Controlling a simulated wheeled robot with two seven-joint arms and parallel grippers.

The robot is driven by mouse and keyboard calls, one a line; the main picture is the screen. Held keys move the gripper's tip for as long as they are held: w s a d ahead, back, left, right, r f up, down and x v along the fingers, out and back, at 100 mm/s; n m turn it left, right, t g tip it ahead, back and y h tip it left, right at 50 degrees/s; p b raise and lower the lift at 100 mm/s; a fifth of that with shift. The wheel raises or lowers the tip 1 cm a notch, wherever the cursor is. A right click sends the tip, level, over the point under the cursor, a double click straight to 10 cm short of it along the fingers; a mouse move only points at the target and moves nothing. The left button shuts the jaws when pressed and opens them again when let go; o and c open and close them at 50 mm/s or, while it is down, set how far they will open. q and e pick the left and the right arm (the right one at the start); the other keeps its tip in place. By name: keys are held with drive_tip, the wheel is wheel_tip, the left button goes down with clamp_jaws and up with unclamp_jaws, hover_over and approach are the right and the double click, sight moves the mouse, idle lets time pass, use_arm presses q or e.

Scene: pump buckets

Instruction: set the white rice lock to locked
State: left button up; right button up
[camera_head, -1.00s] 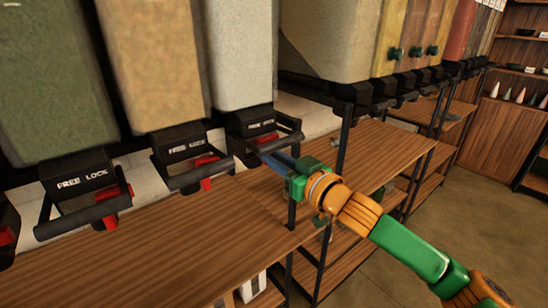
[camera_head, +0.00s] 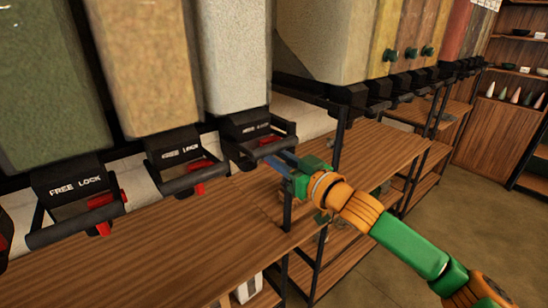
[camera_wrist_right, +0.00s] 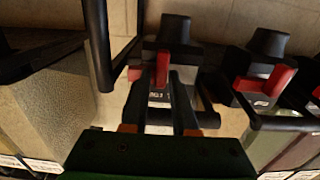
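The white rice dispenser (camera_head: 236,55) is the whitish container in the head view, with a black outlet marked FREE LOCK (camera_head: 250,128). Its red lock lever (camera_head: 268,140) shows just above my right gripper (camera_head: 284,164), which reaches in from the right. In the right wrist view a red lever (camera_wrist_right: 162,68) lies just beyond and between the two dark fingertips of my right gripper (camera_wrist_right: 160,88). The fingers are apart, with nothing seen clamped. Whether a finger touches the lever cannot be told. My left gripper is not in view.
A brown dispenser (camera_head: 145,70) and a green one (camera_head: 50,90) stand to the left, each with a black handle bar and red lever. Black handle bars and shelf posts (camera_head: 337,140) are close to my right arm. The wooden shelf (camera_head: 130,250) below is mostly clear.

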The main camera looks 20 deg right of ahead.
drive_tip(key=shift+o, duration=1.2)
drive_tip(key=shift+w+d, duration=0.1)
drive_tip(key=b+v, duration=0.4)
drive_tip(key=v, duration=0.3)
drive_tip(key=shift+d+f, duration=0.1)
